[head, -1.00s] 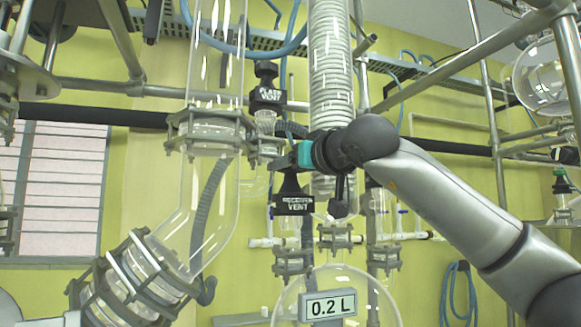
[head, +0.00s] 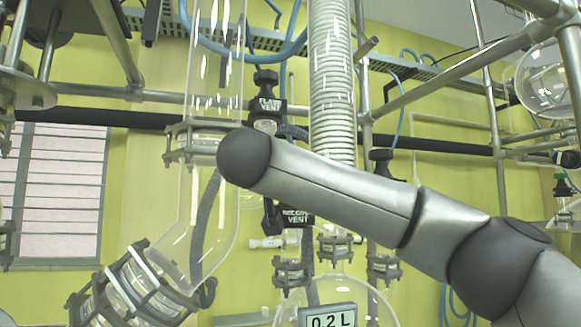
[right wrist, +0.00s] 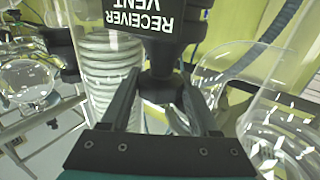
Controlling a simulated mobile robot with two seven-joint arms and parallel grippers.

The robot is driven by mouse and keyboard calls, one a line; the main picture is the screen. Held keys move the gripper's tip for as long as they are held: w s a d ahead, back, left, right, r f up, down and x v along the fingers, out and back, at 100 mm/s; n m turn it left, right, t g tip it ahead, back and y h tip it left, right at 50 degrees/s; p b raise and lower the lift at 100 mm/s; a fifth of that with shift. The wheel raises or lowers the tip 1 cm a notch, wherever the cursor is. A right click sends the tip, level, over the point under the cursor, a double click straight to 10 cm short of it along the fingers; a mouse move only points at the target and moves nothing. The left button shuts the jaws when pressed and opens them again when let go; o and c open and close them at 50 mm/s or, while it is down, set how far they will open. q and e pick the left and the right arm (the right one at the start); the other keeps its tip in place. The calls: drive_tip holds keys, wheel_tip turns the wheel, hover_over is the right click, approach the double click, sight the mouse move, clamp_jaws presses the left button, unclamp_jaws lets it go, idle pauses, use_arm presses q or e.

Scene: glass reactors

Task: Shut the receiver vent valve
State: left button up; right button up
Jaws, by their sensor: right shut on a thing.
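The receiver vent valve is black with a label reading RECEIVER VENT (head: 296,216). In the head view it stands below my right forearm, which hides part of it. In the right wrist view its label (right wrist: 144,14) shows upside down at the top, with a black knob (right wrist: 162,88) below. My right gripper (right wrist: 160,98) has its two fingers on either side of this knob and is shut on it. In the head view my right gripper is hidden behind my own arm. My left gripper is not in view.
A similar valve labelled FLASK VENT (head: 267,104) stands just above. A coiled glass condenser (head: 331,90) rises close on the right, and a wide glass tube (head: 212,215) stands on the left. A flask with a 0.2 L sign (head: 328,317) is below. Metal pipes surround these.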

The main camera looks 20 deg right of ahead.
drive_tip(key=m+g+h+p, duration=0.2)
drive_tip(key=p, duration=0.1)
drive_tip(key=m+g+h+p, duration=0.1)
drive_tip(key=h, duration=0.1)
drive_tip(key=shift+r, duration=0.25)
drive_tip(key=shift+f+m+g+h+p, duration=0.15)
drive_tip(key=shift+m+g+h+p, duration=0.5)
drive_tip(key=shift+g+p, duration=0.2)
drive_tip(key=shift+f, duration=0.1)
drive_tip(key=o, duration=1.4)
